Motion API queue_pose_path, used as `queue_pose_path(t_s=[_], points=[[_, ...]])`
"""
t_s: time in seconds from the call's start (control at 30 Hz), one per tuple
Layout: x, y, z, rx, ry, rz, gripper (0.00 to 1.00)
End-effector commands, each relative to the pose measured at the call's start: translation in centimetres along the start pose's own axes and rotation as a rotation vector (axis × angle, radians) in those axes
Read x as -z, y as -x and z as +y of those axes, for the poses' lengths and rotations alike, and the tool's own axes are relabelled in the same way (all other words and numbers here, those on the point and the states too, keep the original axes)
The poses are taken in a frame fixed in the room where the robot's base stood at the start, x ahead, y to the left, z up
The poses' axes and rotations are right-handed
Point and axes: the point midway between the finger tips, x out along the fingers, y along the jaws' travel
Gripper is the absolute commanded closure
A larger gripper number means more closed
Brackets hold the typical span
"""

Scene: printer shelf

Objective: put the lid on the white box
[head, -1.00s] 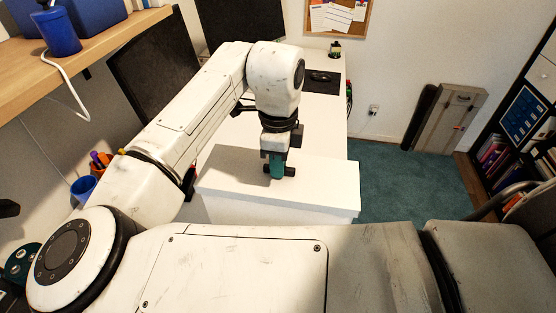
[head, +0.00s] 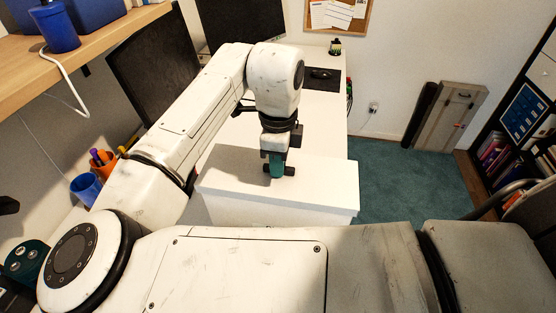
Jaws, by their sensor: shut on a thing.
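The white lid (head: 320,178) is a flat, broad panel lying level over the white box (head: 285,214). Its edge overhangs the box wall a little at the right front. I cannot tell whether it rests fully on the rim all round, as my arm and body hide parts of it. My gripper (head: 279,172) points down at the middle of the lid and is shut on it. The grasped part is hidden by the fingers.
The white desk (head: 318,105) holds a black mouse mat (head: 322,80) behind the box. Dark monitors (head: 155,68) stand at the left and back. Blue (head: 87,188) and orange (head: 103,163) pen cups stand at left. Teal carpet (head: 400,185) lies open at right.

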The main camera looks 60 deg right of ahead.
Motion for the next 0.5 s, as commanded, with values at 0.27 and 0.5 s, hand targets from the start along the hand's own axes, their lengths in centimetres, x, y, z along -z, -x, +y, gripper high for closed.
queue_pose_path(t_s=[0.27, 0.5], points=[[0.02, -0.08, 0.00, 0.000, 0.000, 0.001, 1.00], [0.07, -0.56, 0.00, 0.000, 0.000, 0.002, 1.00]])
